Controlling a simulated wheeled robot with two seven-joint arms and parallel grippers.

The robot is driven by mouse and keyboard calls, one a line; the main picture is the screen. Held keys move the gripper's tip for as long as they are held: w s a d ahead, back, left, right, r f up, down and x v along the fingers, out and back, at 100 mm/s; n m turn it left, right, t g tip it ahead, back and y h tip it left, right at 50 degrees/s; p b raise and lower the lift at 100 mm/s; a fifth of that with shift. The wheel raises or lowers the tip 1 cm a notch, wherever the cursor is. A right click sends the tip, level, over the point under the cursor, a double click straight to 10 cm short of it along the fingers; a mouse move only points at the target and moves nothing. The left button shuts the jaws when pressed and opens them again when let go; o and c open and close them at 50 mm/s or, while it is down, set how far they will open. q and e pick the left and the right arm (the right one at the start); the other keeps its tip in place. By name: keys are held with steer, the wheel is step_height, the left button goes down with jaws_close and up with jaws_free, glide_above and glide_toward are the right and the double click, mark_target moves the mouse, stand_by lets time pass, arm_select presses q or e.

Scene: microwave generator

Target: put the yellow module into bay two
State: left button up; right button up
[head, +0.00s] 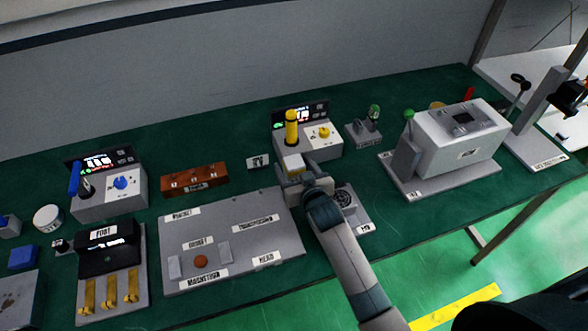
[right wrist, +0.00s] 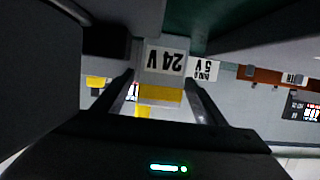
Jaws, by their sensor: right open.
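A small block with a pale top and a yellow face (head: 292,163), which looks like the yellow module, is at the fingers of my right gripper (head: 291,179). My left gripper is not in view.
A meter unit with a yellow cylinder (head: 291,127) and a yellow knob (head: 323,132) stands just behind the gripper. A grey labelled board (head: 228,225) lies to its left. A large grey box (head: 457,147) stands to the right. Green bench (head: 235,135) is clear behind the rack.

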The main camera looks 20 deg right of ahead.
mark_target(294, 161)
steer(key=shift+c, duration=0.6)
steer(key=c, duration=1.3)
steer(key=shift+r, duration=0.2)
steer(key=shift+w+r+b, duration=0.1)
steer(key=shift+r+b, duration=0.25)
steer(key=shift+r, duration=0.25)
step_height(294, 161, up, 2)
steer(key=shift+r+b, duration=0.15)
steer(key=shift+b, duration=0.3)
steer(key=s+d+r+b, duration=0.2)
steer(key=s+d+r, duration=0.5)
steer(key=s, duration=0.2)
steer(key=shift+d, duration=0.35)
steer(key=shift+b, duration=0.3)
